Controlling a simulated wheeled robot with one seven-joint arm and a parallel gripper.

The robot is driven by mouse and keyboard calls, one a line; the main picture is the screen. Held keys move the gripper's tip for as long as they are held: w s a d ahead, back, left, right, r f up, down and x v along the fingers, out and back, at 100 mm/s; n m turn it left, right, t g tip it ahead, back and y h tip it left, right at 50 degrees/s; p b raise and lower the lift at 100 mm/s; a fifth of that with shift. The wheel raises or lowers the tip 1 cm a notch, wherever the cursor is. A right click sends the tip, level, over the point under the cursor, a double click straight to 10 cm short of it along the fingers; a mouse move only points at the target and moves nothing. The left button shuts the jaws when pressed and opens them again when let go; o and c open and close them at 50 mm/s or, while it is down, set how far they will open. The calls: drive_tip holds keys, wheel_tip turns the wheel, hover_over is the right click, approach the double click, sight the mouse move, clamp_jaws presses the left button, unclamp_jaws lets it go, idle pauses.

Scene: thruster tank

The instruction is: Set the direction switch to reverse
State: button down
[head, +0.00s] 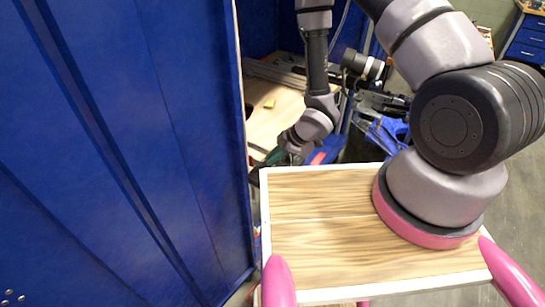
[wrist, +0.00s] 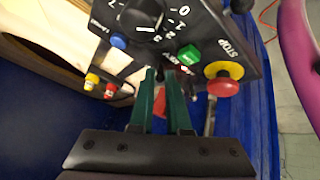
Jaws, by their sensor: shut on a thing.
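My gripper (wrist: 164,76) reaches the lower edge of a black control panel (wrist: 212,42) in the wrist view. Its two green fingers stand close together, with a narrow gap, and are shut on a small dark part at the panel's edge. This appears to be the direction switch, mostly hidden by the fingertips; its setting cannot be read. In the head view my gripper (head: 276,157) is small, low behind the wooden top, and the switch cannot be made out there.
The panel bears a big numbered dial (wrist: 143,18), a blue button (wrist: 118,40), a green button (wrist: 189,55) and a red stop button on yellow (wrist: 223,84). Small red and yellow plugs (wrist: 92,81) sit left. A blue wall (head: 120,150) stands left in the head view.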

drive_tip(key=c, duration=0.9)
unclamp_jaws()
drive_tip(key=v, duration=1.1)
drive_tip(key=shift+f, duration=0.1)
